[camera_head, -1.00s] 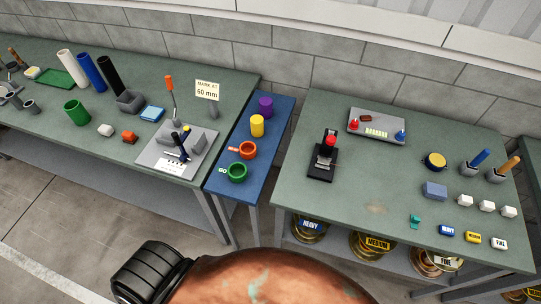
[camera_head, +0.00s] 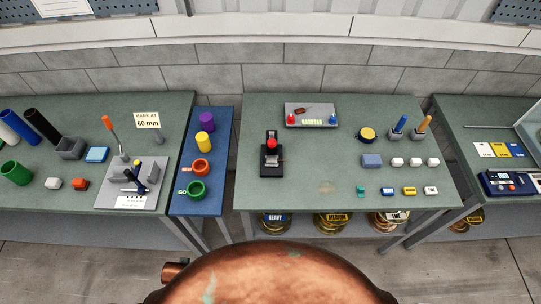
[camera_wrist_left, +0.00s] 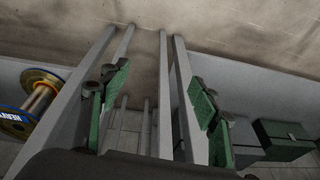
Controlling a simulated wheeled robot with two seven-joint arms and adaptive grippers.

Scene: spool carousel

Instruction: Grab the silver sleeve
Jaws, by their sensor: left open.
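I cannot make out a clear silver sleeve in either view. In the head view, a short grey post (camera_head: 158,138) stands by the "MARK AT 60 mm" sign, but I cannot tell whether it is a sleeve. My left gripper (camera_wrist_left: 158,88) shows in the left wrist view. Its two green-padded fingers are spread apart with nothing between them, low among grey table legs. Neither gripper shows in the head view.
A blue narrow table (camera_head: 213,120) stands between two green tables (camera_head: 300,180). A clamp fixture (camera_head: 130,187) is at left, a black stand (camera_head: 272,160) in the middle. A spool (camera_wrist_left: 38,100) and dark green boxes (camera_wrist_left: 280,140) flank the left gripper.

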